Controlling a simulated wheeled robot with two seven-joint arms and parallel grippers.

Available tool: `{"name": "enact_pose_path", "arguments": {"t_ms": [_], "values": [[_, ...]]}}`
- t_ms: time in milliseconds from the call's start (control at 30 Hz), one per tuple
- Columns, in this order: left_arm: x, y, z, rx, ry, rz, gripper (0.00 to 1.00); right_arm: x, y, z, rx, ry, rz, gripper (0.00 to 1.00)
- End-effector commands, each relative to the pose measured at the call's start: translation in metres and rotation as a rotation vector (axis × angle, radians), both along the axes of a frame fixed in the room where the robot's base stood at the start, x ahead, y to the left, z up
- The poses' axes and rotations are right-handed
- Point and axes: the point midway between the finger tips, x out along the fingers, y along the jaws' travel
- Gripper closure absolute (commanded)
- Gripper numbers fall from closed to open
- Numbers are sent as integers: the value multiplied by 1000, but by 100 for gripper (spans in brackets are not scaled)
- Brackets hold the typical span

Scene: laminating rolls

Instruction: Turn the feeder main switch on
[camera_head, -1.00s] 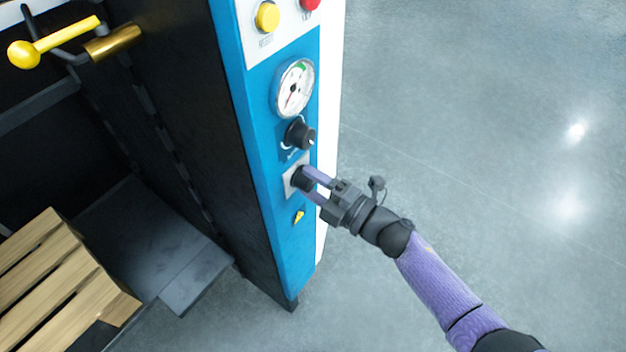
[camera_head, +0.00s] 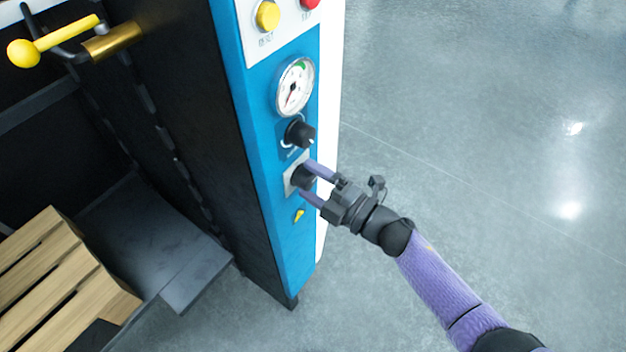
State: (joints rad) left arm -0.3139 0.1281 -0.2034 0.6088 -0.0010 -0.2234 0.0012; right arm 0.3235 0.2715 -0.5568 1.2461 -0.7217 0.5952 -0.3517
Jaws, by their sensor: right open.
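The feeder main switch (camera_head: 301,176) is a black rotary knob on a light square plate, low on the blue panel (camera_head: 265,120) of the machine. My right gripper (camera_head: 307,181) is at the switch, its two purple fingers open, one above and one below the knob. The fingers partly cover the knob, so its pointer direction cannot be read. Whether the fingers touch it cannot be told. My left gripper is not in view.
Above the switch are another black knob (camera_head: 300,134), a round gauge (camera_head: 294,87), a yellow button (camera_head: 267,16) and a red button (camera_head: 310,3). A yellow-knobbed lever (camera_head: 24,53) and a wooden pallet (camera_head: 55,275) are at left. The floor at right is clear.

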Motion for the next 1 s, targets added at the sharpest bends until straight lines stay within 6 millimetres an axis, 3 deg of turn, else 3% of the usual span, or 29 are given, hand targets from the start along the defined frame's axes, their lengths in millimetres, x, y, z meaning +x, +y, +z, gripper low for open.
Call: {"name": "enact_pose_path", "arguments": {"t_ms": [400,533,933,1000], "values": [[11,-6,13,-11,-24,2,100,-52,-71,-5,-3,2,0,7],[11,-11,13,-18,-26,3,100,-57,-79,-6,-1,1,-1,7],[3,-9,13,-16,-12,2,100,-57,-79,-7,0,5,-3,7],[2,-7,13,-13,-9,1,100,-56,-85,-20,14,68,-55,7]]}}
